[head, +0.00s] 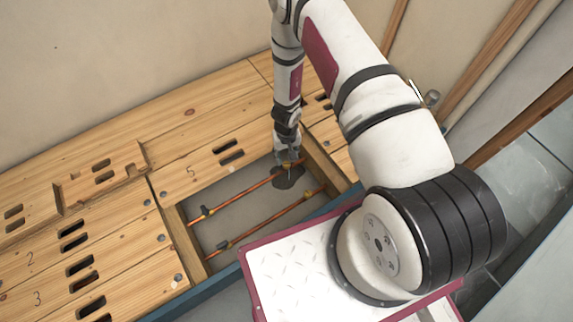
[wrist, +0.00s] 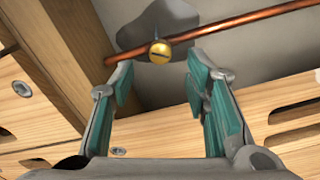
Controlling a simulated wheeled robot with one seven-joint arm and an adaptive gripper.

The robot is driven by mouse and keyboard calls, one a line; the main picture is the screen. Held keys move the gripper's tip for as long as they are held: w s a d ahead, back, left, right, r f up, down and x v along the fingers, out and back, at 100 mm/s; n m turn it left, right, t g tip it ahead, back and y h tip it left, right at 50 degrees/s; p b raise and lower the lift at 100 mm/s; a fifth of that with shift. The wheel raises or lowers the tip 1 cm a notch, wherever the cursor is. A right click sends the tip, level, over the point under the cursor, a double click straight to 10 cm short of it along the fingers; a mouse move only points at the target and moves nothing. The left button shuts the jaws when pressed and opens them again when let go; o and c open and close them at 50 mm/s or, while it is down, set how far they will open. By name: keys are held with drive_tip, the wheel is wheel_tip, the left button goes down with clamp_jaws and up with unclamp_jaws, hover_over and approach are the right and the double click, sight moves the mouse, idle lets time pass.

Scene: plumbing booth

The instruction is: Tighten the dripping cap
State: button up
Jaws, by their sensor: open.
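In the wrist view a round brass cap (wrist: 159,52) with a slot sits on a copper pipe (wrist: 240,38). A dark wet patch (wrist: 150,20) spreads on the grey floor behind it. My gripper (wrist: 158,76) is open, its teal-padded fingers on either side of the line to the cap, with the cap just beyond the fingertips. No contact shows. In the head view my gripper (head: 287,160) points down into the floor opening over the far pipe (head: 250,187), above the dark patch (head: 289,178). There it largely hides the cap.
A second copper pipe (head: 270,219) runs nearer, with more brass fittings along the pipes. Wooden edges frame the opening. Slotted wooden floor panels (head: 110,250) lie left and behind. A white tread-plate surface (head: 290,275) with a maroon edge stands in front.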

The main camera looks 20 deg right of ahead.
sight(287, 164)
wheel_tip(287, 164, down, 6)
drive_tip(key=shift+r+b, duration=0.15)
drive_tip(key=shift+b, duration=0.8)
drive_tip(key=shift+c, duration=0.3)
clamp_jaws()
